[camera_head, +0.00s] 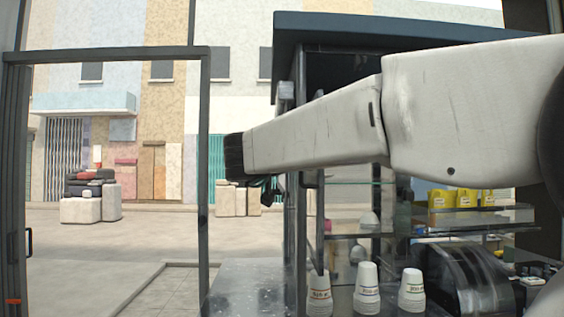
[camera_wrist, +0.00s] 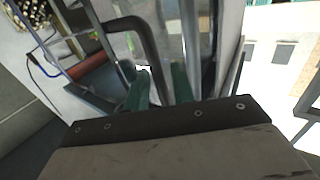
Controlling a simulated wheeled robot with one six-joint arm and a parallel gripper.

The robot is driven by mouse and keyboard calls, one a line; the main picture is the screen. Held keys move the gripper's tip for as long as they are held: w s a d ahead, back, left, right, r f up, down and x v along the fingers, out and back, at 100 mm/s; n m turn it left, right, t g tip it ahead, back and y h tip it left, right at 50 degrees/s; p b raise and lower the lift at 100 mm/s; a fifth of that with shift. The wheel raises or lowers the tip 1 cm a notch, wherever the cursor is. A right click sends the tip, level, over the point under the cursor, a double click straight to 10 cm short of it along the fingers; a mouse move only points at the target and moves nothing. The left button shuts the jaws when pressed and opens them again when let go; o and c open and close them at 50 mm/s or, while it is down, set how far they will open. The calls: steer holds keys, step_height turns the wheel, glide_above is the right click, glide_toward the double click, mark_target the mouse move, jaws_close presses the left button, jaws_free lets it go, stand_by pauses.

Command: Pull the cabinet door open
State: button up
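A dark-topped cabinet (camera_head: 296,240) with glass and shelves stands at the centre right in the head view, partly hidden behind my arm. I cannot clearly make out which panel is its door. In the wrist view a dark bent bar (camera_wrist: 148,45), like a handle, runs down between the two greenish fingers of my gripper (camera_wrist: 158,88), beside a glassy panel (camera_wrist: 198,40). The fingers stand apart with the bar's lower end between them; contact is not clear. In the head view my gripper (camera_head: 268,190) is at the cabinet's left side, mostly hidden by my wrist.
White paper cup stacks (camera_head: 367,290) stand low in front, with yellow packs (camera_head: 455,198) on a shelf at right. A dark upright frame (camera_head: 204,180) stands at left.

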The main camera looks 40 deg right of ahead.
steer(key=v, duration=0.7)
steer(key=shift+a, duration=0.35)
